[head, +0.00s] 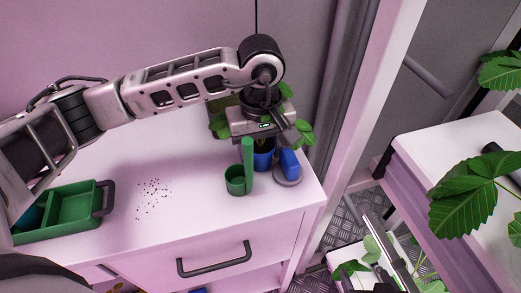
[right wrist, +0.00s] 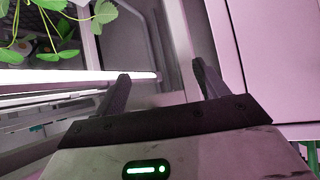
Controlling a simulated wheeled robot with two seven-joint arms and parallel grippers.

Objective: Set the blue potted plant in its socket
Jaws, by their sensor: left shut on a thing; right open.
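The blue potted plant (head: 263,161) is in the head view near the right end of the white cabinet top, green leaves showing around my gripper. My left gripper (head: 262,139) is above it, shut on it; its fingertips are mostly hidden. I cannot tell whether the pot touches the top. Just right of the pot, a blue block-like piece (head: 290,162) stands over a round grey base (head: 288,178); I cannot tell whether this is the socket. My right gripper (right wrist: 160,88) is open and empty in the right wrist view.
A green cup (head: 236,182) with a tall green piece (head: 247,153) stands close left of the pot. A green tray (head: 75,225) lies at the left; dark specks (head: 152,198) are scattered between. A white rack shelf (head: 450,140) with leafy plants (head: 465,200) is at the right.

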